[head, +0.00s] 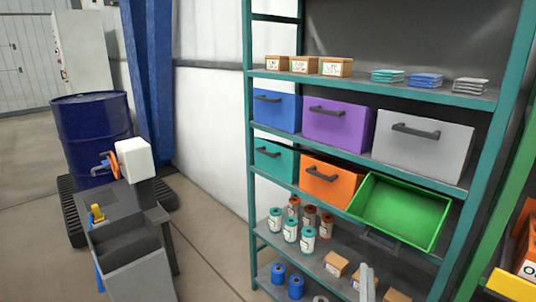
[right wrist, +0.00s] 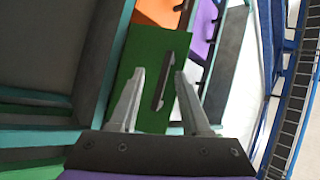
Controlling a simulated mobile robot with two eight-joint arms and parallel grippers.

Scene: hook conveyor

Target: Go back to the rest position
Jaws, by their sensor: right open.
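My right gripper (head: 367,268) shows at the bottom of the head view, in front of the shelf and below the open green drawer (head: 372,202). In the right wrist view, the two fingers of the right gripper (right wrist: 160,72) are apart. The drawer's green front (right wrist: 150,55) and dark handle (right wrist: 170,80) show in the gap between them. Nothing is held. How far the fingers are from the handle is hard to tell. In the head view the green drawer is pulled out and tilted, and it looks empty. My left gripper is not in view.
The teal shelf (head: 248,110) holds blue, purple, grey, teal and orange drawers, with boxes and stacked packets above and several bottles and rolls below. A blue barrel (head: 92,125) and a grey machine (head: 125,245) stand at left. Clear floor (head: 215,255) lies between machine and shelf.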

